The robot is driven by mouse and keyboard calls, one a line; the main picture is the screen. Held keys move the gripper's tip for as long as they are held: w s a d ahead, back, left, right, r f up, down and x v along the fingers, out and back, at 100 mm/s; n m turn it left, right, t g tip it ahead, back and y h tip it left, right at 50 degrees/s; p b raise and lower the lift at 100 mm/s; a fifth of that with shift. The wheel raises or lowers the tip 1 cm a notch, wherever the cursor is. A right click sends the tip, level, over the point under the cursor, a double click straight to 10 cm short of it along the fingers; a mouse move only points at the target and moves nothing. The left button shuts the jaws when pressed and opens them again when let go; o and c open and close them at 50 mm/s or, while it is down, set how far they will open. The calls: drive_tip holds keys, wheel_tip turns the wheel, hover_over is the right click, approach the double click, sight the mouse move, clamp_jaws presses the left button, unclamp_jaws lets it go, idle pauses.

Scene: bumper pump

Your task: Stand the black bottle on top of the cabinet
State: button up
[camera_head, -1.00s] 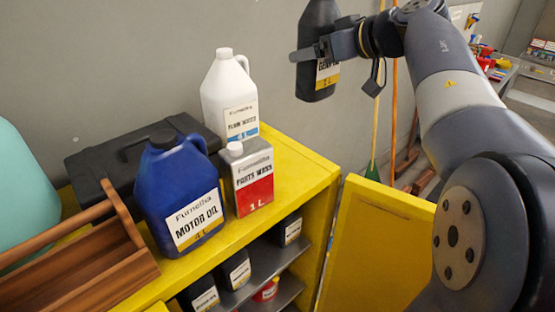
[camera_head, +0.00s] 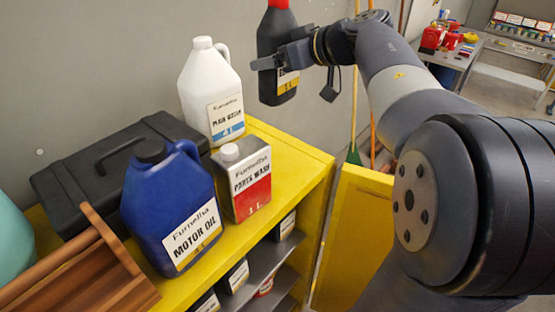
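The black bottle (camera_head: 276,36) has a red cap and a yellow-and-white label. My gripper (camera_head: 268,63) is shut around its body and holds it upright in the air. The bottle hangs above the far right part of the yellow cabinet's top (camera_head: 296,150), apart from it. One gripper finger shows across the front of the bottle; the other is hidden behind it. The cabinet's top has a bare yellow patch at its right end, below the bottle.
A white jug (camera_head: 208,85), a grey-and-red parts wash can (camera_head: 242,182), a blue motor oil jug (camera_head: 170,205), a black case (camera_head: 75,178) and a wooden tray (camera_head: 90,285) crowd the cabinet's top. The yellow door (camera_head: 355,235) stands open. Shelves below hold several dark containers.

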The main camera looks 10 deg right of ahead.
wheel_tip(320, 180, down, 18)
idle(0.6)
drive_tip(key=shift+f, duration=0.2)
drive_tip(key=o, duration=1.6)
drive_tip(key=shift+f, duration=0.1)
drive_tip(key=b+v, duration=0.1)
drive_tip(key=v, duration=1.1)
drive_tip(key=shift+s+d, duration=0.1)
